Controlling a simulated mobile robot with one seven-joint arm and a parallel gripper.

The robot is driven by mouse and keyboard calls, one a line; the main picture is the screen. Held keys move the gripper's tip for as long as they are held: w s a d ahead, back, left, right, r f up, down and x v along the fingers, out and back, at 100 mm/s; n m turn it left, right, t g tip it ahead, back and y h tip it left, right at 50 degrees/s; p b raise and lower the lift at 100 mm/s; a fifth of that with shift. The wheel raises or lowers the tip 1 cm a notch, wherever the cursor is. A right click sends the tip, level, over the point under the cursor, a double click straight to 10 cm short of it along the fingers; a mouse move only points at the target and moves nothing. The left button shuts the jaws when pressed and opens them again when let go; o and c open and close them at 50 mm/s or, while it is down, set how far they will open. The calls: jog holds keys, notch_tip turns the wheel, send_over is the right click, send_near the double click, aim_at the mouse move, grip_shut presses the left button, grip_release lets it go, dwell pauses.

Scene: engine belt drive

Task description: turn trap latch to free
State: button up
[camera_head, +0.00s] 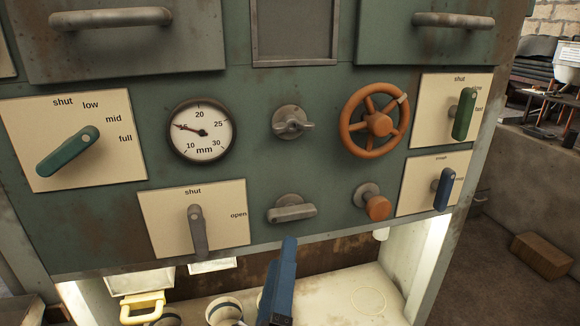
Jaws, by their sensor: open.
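No label reading "trap latch" or "free" can be read, so I cannot tell for sure which control is the latch. A small grey winged turn-knob (292,122) sits mid-panel, its wing roughly level. Below it is a grey bar handle (292,212), nearly level, slightly higher at its right end. A grey lever (197,230) on a plate marked "shut" and "open" hangs downward, its pivot end under "shut".
The panel also bears a green lever (68,151), a gauge (202,131), an orange wheel (374,122), an orange knob (378,207), and right-hand green (464,114) and blue (444,189) handles. Below, an open bay holds round containers and a yellow handle (143,308).

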aim_at(291, 218)
jog(key=w+n+p, duration=0.1)
jog(key=w+p, duration=0.1)
jog(key=w, duration=0.1)
jog(key=w+d+n+g+p, duration=0.1)
jog(key=w+p, duration=0.1)
jog(key=w, duration=0.2)
jog(key=w+f+n+p, duration=0.1)
jog(key=w+n+p, duration=0.1)
jog(key=w, duration=0.1)
jog(key=shift+w+d+g, duration=0.15)
jog(key=shift+w+g, duration=0.2)
jog(key=shift+g, duration=0.05)
grip_shut()
dwell(0.4)
